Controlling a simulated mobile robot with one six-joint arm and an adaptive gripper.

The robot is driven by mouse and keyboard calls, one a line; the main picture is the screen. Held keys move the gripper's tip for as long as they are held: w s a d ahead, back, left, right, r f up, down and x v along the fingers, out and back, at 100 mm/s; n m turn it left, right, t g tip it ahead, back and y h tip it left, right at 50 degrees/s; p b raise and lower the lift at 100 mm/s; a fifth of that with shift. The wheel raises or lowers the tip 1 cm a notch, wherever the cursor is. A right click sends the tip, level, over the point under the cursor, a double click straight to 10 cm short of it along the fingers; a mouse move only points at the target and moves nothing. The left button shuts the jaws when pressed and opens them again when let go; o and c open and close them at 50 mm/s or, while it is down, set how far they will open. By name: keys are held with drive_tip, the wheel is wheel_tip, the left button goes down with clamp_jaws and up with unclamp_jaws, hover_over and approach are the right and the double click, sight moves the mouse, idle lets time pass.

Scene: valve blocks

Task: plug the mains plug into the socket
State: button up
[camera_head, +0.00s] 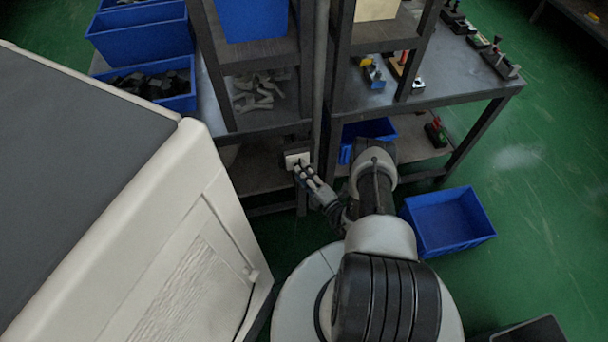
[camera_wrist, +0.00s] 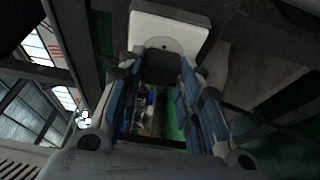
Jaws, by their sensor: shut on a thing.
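The socket (camera_head: 297,158) is a small white box on the rack's post, directly in front of my gripper (camera_head: 304,173). In the wrist view the socket (camera_wrist: 172,22) is a white rounded plate with a round face, at the top centre. My gripper (camera_wrist: 161,68) is shut on a dark block, which I take to be the mains plug (camera_wrist: 158,66). The plug is between the fingertips and overlaps the lower part of the socket's face. Its pins are hidden, and I cannot tell whether it touches or enters the socket. In the head view the plug cannot be made out.
A metal rack with a workbench (camera_head: 455,92) stands ahead, its upright post (camera_head: 321,80) close to my gripper. A white cabinet (camera_head: 150,240) fills the left. A blue bin (camera_head: 449,220) is on the green floor at right. Other blue bins (camera_head: 140,38) stand at the back left.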

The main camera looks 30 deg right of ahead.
drive_tip(key=shift+w+d+b, duration=0.15)
drive_tip(key=shift+w+b, duration=0.2)
drive_tip(key=shift+w, duration=0.1)
idle(0.3)
drive_tip(key=o, duration=1.1)
drive_tip(key=shift+c, duration=0.2)
drive_tip(key=s+d, duration=0.1)
drive_tip(key=s, duration=1.1)
drive_tip(key=shift+d, duration=0.2)
drive_tip(key=shift+w+r, duration=0.1)
